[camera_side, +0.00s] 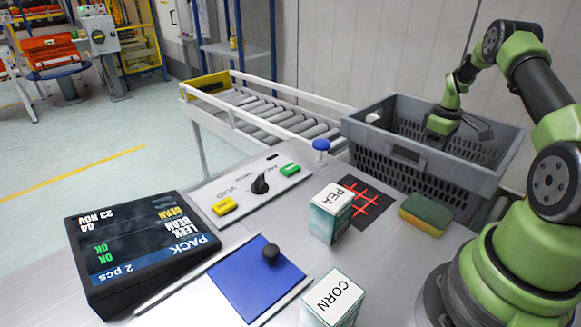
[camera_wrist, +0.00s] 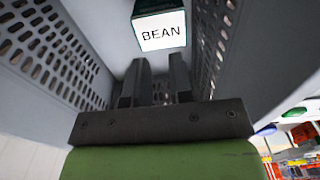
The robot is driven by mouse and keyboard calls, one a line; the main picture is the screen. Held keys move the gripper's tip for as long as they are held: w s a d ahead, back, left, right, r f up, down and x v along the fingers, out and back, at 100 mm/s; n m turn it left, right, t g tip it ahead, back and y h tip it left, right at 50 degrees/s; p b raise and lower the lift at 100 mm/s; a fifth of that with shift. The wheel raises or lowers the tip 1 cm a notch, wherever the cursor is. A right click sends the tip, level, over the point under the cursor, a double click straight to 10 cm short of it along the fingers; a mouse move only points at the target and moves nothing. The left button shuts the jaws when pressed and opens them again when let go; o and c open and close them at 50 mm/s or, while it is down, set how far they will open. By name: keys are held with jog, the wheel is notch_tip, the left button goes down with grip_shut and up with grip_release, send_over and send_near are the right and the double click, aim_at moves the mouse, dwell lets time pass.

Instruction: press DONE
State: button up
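A control panel (camera_side: 208,192) on the table carries a green button (camera_side: 290,170), a black knob (camera_side: 260,184) and a yellow button (camera_side: 224,206). VOID is printed near the yellow button; I cannot read a DONE label. A blue round button (camera_side: 321,145) stands beside the panel. My gripper (camera_side: 478,128) is down inside the grey crate (camera_side: 420,165), away from the panel. In the wrist view my gripper (camera_wrist: 158,72) shows two fingers apart with nothing between them. A BEAN box (camera_wrist: 161,32) is beyond the fingertips in the crate.
A black screen (camera_side: 140,250) reads PACK 2 pcs, with LEEK, BEAN and OK lines. A PEA box (camera_side: 328,222), a CORN box (camera_side: 332,300), a sponge (camera_side: 426,213) and a blue plate (camera_side: 255,285) with a black knob are on the table. A roller conveyor (camera_side: 260,108) lies behind.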

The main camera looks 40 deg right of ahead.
grip_shut()
dwell(1.3)
